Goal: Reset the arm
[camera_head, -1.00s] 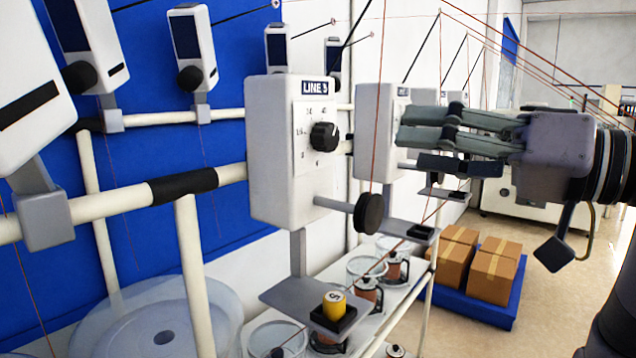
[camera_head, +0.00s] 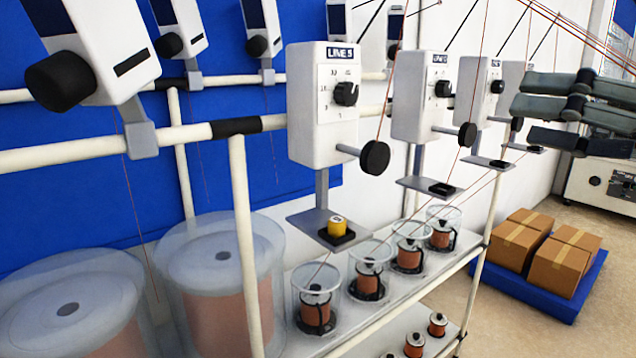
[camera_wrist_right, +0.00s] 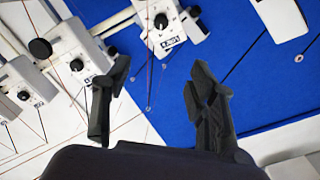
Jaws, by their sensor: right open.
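My right gripper (camera_head: 572,108) comes in from the right edge of the head view, raised in the air and pointing left. In the right wrist view the two fingers of the right gripper (camera_wrist_right: 158,88) stand apart with nothing between them. It is clear of the feeder units. The nearest unit, a white LINE box (camera_head: 323,105) with a black dial, is on the rail to its left. My left gripper does not show.
More white feeder units (camera_head: 421,100) line the rail behind. Below them a white shelf (camera_head: 385,300) carries several clear canisters with copper spools. A blue pallet (camera_head: 575,295) with cardboard boxes (camera_head: 560,262) stands on the floor at right. Thin copper wires cross the space overhead.

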